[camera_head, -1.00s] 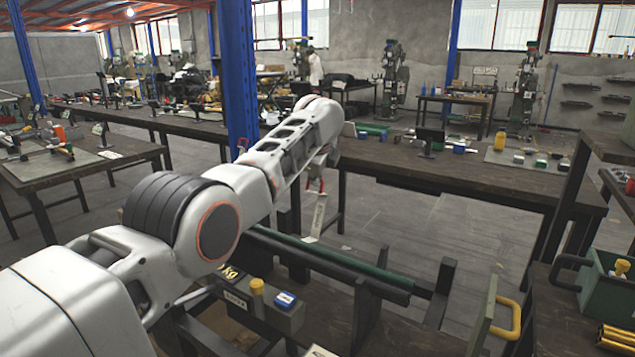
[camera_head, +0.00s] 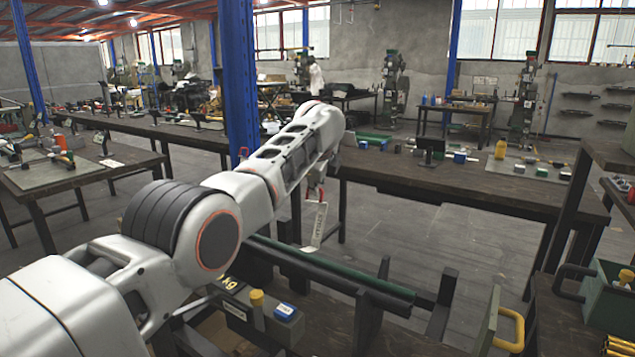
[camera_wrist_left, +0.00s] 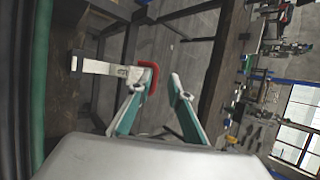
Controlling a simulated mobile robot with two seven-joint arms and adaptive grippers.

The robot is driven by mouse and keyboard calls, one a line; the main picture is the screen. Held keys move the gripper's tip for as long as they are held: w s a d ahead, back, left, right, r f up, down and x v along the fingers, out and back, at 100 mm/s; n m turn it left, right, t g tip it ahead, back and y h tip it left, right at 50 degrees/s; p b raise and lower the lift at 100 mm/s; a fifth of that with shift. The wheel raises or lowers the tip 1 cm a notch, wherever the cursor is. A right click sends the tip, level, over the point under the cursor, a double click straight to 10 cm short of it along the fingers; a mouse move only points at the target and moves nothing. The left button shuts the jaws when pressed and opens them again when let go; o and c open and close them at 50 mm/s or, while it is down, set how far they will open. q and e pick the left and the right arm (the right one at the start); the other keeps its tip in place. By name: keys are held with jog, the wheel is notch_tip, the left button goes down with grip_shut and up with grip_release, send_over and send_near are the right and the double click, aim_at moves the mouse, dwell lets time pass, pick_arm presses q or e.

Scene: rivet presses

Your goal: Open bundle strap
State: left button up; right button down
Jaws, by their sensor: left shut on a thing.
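My left gripper shows in the left wrist view (camera_wrist_left: 161,80), its two teal fingers around the red end (camera_wrist_left: 150,77) of a pale strap (camera_wrist_left: 103,68). In the head view the gripper (camera_head: 317,180) is partly hidden by my arm. The strap's pale, lettered, red-edged tail (camera_head: 314,226) hangs below it, above the long bars. The bundle of dark green and black bars (camera_head: 330,268) lies in black supports below; my arm hides its far left part. My right gripper is in neither view.
A grey-green block (camera_head: 262,318) with a yellow knob and a blue-topped piece stands before the bars. A green box (camera_head: 607,290) and a yellow handle (camera_head: 513,330) are at the right. A long workbench (camera_head: 460,190) runs behind, with open floor between.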

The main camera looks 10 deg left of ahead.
pick_arm(q)
jog(key=shift+s+r, duration=0.3)
jog(key=shift+r, duration=0.6)
jog(key=v, duration=1)
jog(key=shift+s+d, duration=0.2)
jog(key=shift+s, duration=0.1)
jog(key=shift+f, duration=0.2)
